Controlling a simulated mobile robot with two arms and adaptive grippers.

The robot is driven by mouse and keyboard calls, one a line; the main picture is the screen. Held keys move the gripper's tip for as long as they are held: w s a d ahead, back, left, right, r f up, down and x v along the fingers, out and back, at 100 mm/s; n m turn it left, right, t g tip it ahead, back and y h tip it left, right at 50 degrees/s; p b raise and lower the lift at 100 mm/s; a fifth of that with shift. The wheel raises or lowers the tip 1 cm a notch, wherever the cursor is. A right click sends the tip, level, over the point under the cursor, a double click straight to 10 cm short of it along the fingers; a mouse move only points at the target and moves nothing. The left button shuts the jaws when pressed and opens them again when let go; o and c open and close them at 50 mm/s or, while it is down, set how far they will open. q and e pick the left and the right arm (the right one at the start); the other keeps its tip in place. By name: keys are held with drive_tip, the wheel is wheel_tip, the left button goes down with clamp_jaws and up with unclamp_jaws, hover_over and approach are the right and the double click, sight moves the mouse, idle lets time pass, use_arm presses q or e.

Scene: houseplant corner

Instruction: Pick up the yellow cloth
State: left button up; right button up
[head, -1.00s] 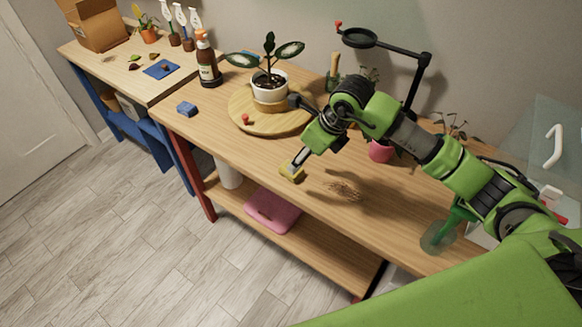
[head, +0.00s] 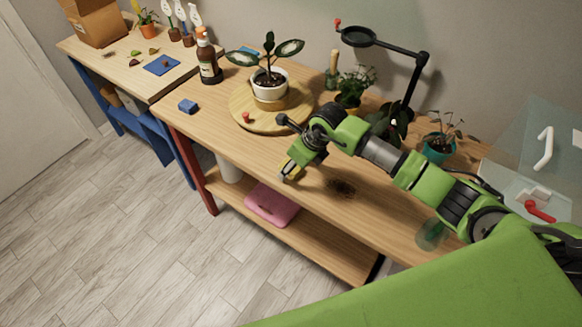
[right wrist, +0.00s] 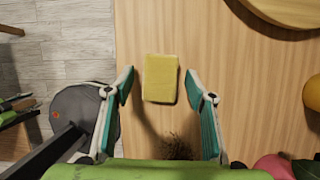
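The yellow cloth (right wrist: 160,78) lies flat on the wooden bench top near its front edge. It is a small folded rectangle. In the right wrist view my right gripper (right wrist: 159,74) is open, with one finger on each side of the cloth and gaps between. I see no finger touching it. In the head view my right gripper (head: 290,168) is over the bench's front edge and hides most of the cloth. My left gripper is not in view.
A potted plant (head: 270,88) stands on a round wooden board (head: 243,118) behind the gripper. A blue block (head: 188,106) and brown bottle (head: 208,62) are to the left. Dark soil (head: 341,188) lies right of the gripper. A pink item (head: 271,205) is on the lower shelf.

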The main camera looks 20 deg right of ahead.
drive_tip(key=c, duration=0.7)
drive_tip(key=shift+r, duration=0.4)
wheel_tip(320, 180, up, 2)
drive_tip(key=shift+w+r+p, duration=0.1)
drive_tip(key=shift+r+p, duration=0.1)
drive_tip(key=shift+p, duration=0.7)
drive_tip(key=shift+s+d+r+p, duration=0.1)
drive_tip(key=shift+s+r+p, duration=1.35)
drive_tip(key=shift+s, duration=0.9)
drive_tip(key=shift+s+d+r+p, duration=0.1)
drive_tip(key=shift+s+r+p, duration=0.9)
drive_tip(key=shift+s+r, duration=1.15)
drive_tip(key=shift+s+d+r+p, duration=0.1)
drive_tip(key=shift+s+r+p, duration=1.2)
drive_tip(key=shift+s, duration=1.3)
